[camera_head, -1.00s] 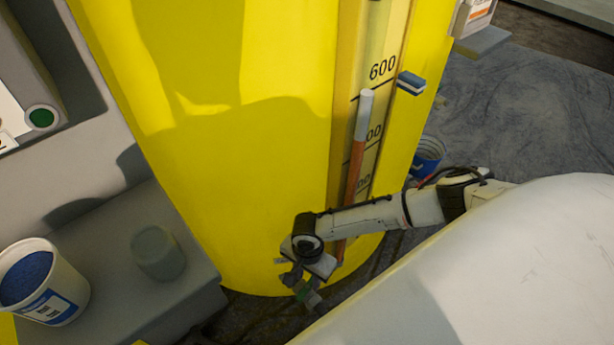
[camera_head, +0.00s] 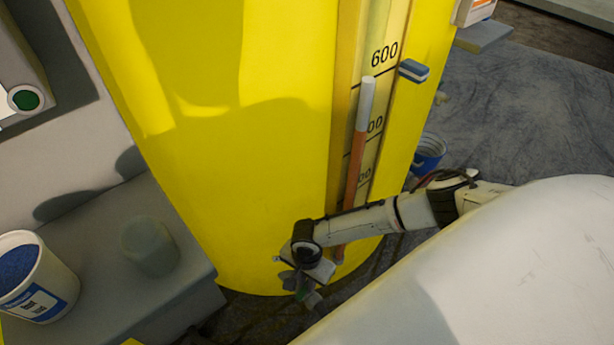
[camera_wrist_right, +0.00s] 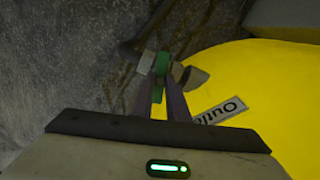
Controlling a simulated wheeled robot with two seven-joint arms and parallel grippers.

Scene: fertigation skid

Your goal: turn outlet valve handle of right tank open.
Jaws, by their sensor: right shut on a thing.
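The yellow tank (camera_head: 240,170) fills the middle of the head view, with a level scale and a tube on its front. My right gripper (camera_head: 307,295) is low at the tank's base, its arm coming in from the right. In the right wrist view my right gripper (camera_wrist_right: 160,95) is shut on the green outlet valve handle (camera_wrist_right: 161,64). A grey fitting (camera_wrist_right: 190,77) lies beside the handle, next to the yellow tank wall. The fingers cover part of the handle. My left gripper is not in view.
A white bucket with blue contents (camera_head: 35,280) and a grey cylinder (camera_head: 150,246) stand on a grey ledge at left. A blue bucket (camera_head: 428,153) stands behind my right arm. Bare grey floor (camera_head: 520,110) lies at right.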

